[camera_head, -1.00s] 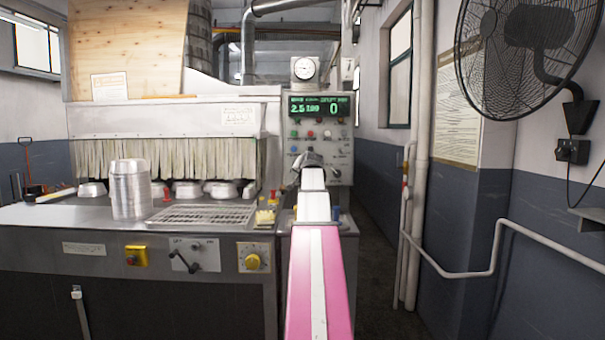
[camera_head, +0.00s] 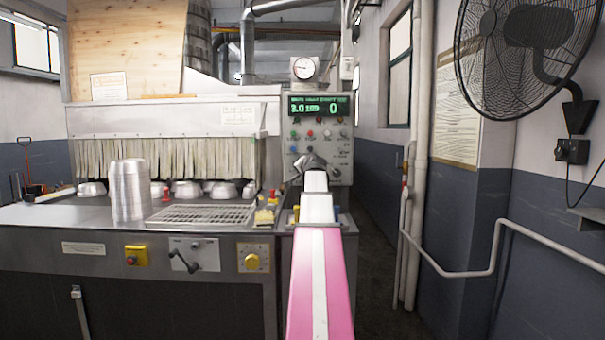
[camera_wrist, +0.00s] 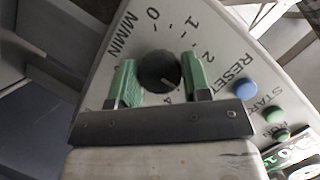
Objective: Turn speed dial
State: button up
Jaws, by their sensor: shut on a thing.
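The speed dial (camera_wrist: 158,70) is a round black knob on a pale panel, with a numbered scale and the marking M/MIN around it. In the wrist view, my gripper (camera_wrist: 160,80) has its two green fingers on either side of the dial, shut on it. The panel looks tilted in that view. In the head view, my gripper (camera_head: 311,163) is at the lower part of the control panel (camera_head: 345,132) and hides the dial. The panel's green display (camera_head: 319,106) reads about 3.0 at left and 0 at right.
A blue RESET button (camera_wrist: 245,90) and a green START button (camera_wrist: 272,115) sit close beside the dial. A stack of silver pans (camera_head: 130,190) stands on the machine's steel table (camera_head: 60,214), left of a wire grate (camera_head: 201,215). A fan (camera_head: 525,50) hangs at the right.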

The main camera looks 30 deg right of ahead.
jog(key=o, duration=0.9)
jog(key=shift+f, duration=0.1)
jog(key=v, duration=1.1)
jog(key=shift+f, duration=0.1)
